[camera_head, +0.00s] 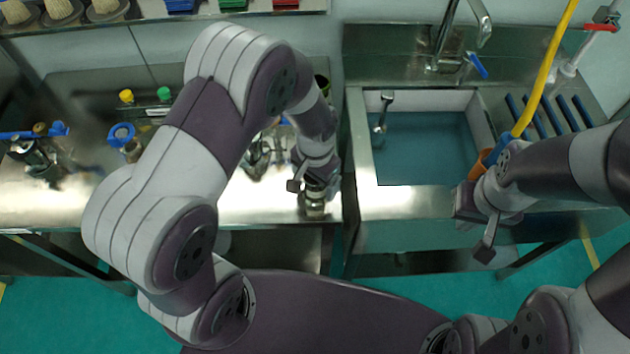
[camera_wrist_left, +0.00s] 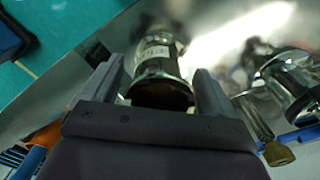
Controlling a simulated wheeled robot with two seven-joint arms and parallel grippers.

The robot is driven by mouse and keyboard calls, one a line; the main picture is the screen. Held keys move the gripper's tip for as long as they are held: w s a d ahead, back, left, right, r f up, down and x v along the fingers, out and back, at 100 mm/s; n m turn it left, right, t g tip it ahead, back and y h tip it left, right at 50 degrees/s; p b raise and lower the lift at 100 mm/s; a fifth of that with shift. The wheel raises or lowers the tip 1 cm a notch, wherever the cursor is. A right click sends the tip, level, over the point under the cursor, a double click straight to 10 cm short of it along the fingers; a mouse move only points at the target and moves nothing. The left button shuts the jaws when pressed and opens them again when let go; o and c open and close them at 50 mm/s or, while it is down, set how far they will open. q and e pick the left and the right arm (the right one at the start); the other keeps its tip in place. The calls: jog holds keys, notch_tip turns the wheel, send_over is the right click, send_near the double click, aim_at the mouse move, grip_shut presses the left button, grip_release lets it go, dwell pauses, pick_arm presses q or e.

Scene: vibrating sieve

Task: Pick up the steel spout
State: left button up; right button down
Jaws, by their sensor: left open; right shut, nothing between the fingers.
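A shiny steel cylinder with a pale label, which looks like the steel spout (camera_head: 315,208), stands near the front edge of the steel table. In the left wrist view the same spout (camera_wrist_left: 158,55) lies between the two fingers, its dark end toward the palm. My left gripper (camera_head: 312,186) is open around it, with a gap visible beside the fingers (camera_wrist_left: 160,85). The arm and gripper hide part of it in the head view. My right gripper (camera_head: 477,222) is shut and empty at the front edge of the sink.
Another shiny metal fitting (camera_head: 257,155) stands left of the left gripper; it also shows in the left wrist view (camera_wrist_left: 290,78). Metal parts with blue clamps (camera_head: 36,148) stand at the far left. The sink (camera_head: 425,150) is on the right, with an orange cup (camera_head: 479,164) by the right gripper.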

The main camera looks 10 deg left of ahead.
pick_arm(q)
jog(key=shift+a+f, duration=0.1)
jog(key=shift+f, duration=0.45)
jog(key=shift+w+f, duration=0.15)
jog(key=c, duration=1.2)
jog(key=shift+c, duration=0.6)
